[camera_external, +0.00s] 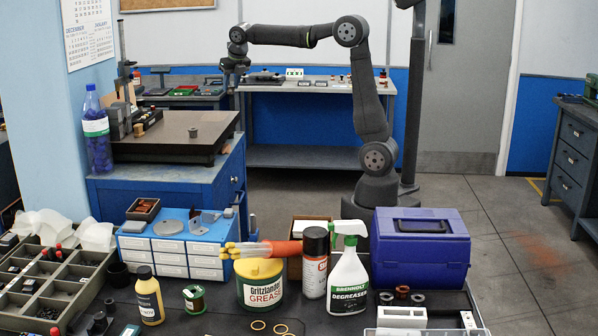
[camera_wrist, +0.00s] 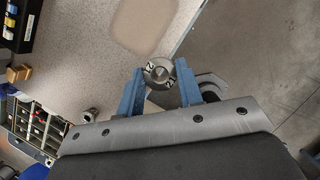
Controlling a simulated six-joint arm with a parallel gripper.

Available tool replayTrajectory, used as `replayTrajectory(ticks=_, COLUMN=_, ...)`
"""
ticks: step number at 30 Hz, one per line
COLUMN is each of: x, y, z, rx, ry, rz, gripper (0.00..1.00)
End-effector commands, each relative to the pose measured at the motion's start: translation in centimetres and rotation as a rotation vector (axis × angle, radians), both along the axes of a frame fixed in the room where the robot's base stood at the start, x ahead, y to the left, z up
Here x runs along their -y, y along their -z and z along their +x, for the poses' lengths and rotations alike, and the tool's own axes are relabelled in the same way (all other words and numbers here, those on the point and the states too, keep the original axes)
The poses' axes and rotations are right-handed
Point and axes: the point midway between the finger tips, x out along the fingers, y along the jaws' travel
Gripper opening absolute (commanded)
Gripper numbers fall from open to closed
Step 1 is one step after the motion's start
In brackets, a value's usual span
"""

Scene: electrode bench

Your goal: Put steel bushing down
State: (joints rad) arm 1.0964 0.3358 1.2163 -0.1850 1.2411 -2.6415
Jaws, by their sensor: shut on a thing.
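The steel bushing (camera_wrist: 160,73) is a short grey ring with dark markings on its face and a hole through it. In the wrist view it sits between the two blue fingertips of my gripper (camera_wrist: 161,78), which is shut on it. In the external view my gripper (camera_external: 232,80) hangs at the end of the arm, toward the back benches. The bushing cannot be made out there. Below it in the wrist view is a pale speckled surface (camera_wrist: 95,60); the gap to it is hard to judge.
A dark surface plate (camera_external: 165,150) on a blue cabinet carries a small grey cylinder (camera_external: 193,132). A back bench (camera_external: 330,86) holds small parts. A blue bottle (camera_external: 96,135) stands at the plate's left. In the wrist view, a small metal part (camera_wrist: 88,115) lies left of my fingers.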

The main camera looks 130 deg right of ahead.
Motion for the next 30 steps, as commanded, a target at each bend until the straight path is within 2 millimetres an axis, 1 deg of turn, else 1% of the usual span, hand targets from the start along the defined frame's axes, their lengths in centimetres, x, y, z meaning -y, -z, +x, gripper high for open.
replayTrajectory(ticks=1, x=0.6, y=-0.2, z=-1.1, rx=0.001, ry=0.006, rz=0.000, gripper=0.09)
replayTrajectory(ticks=3, x=1.1, y=-0.4, z=-2.1, rx=0.001, ry=0.005, rz=0.000, gripper=0.09)
replayTrajectory(ticks=6, x=1.5, y=-0.5, z=-2.7, rx=0.001, ry=0.004, rz=0.000, gripper=0.09)
replayTrajectory(ticks=8, x=1.6, y=-0.2, z=-2.4, rx=0.000, ry=0.002, rz=0.001, gripper=0.09)
replayTrajectory(ticks=11, x=1.6, y=0.8, z=-0.8, rx=-0.001, ry=-0.002, rz=0.003, gripper=0.09)
replayTrajectory(ticks=18, x=1.5, y=4.1, z=4.8, rx=-0.001, ry=-0.002, rz=0.002, gripper=0.09)
replayTrajectory(ticks=21, x=1.4, y=5.3, z=6.7, rx=-0.001, ry=-0.001, rz=0.002, gripper=0.09)
replayTrajectory(ticks=24, x=1.4, y=6.0, z=8.0, rx=-0.001, ry=0.001, rz=0.002, gripper=0.09)
replayTrajectory(ticks=27, x=1.4, y=6.3, z=8.5, rx=0.001, ry=0.003, rz=0.000, gripper=0.09)
replayTrajectory(ticks=30, x=1.4, y=6.9, z=8.7, rx=0.001, ry=0.004, rz=0.001, gripper=0.09)
